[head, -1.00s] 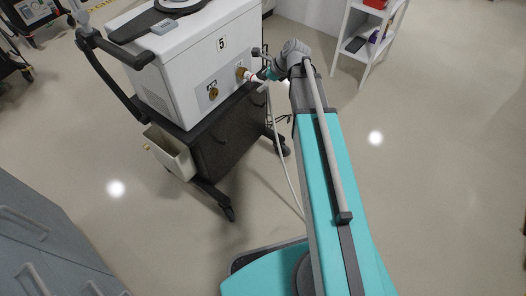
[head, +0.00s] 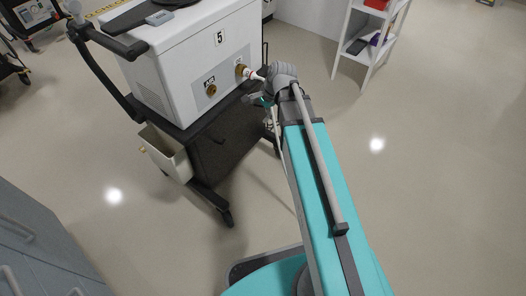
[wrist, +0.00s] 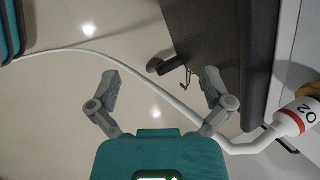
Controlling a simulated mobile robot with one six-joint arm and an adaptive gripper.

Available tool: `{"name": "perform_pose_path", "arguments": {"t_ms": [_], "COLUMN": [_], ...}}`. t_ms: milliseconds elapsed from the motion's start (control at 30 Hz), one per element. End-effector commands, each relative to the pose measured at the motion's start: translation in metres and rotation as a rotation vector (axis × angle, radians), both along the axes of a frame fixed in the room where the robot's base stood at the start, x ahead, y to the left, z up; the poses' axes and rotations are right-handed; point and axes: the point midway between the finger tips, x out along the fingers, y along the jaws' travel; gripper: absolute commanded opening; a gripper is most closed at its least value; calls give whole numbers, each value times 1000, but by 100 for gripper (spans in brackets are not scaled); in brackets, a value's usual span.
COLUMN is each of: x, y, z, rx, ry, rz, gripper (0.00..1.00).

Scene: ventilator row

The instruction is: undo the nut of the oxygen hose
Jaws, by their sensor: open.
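The oxygen hose is white; its thick end (wrist: 291,120), with a red band and dark lettering, is at the right of the wrist view. It meets a brass nut (wrist: 310,90), cut off by the picture's edge. In the head view the brass nut (head: 240,70) is on the ventilator's side panel, with the white hose end (head: 256,76) leaving it. My gripper (wrist: 162,90) is open and empty, left of the hose end and apart from the nut. The thin hose tube (wrist: 165,97) runs across the gap between its fingers in the picture; its depth is unclear.
The white ventilator (head: 190,55), marked 5, stands on a dark wheeled cart (head: 235,140). A second brass fitting (head: 211,90) is left of the nut. A beige bin (head: 165,155) hangs on the cart. A white shelf (head: 365,45) stands back right. Floor right of my arm is clear.

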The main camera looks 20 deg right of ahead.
Motion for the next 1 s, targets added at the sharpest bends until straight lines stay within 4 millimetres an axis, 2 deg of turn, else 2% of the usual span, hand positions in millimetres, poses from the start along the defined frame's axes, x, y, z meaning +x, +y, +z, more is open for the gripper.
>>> {"name": "perform_pose_path", "arguments": {"t_ms": [100, 1000], "x": [-10, -75], "y": [3, 14], "z": [-13, -78], "rx": [-41, -308], "ry": [-11, -46], "rz": [89, 778], "gripper": [100, 100]}}
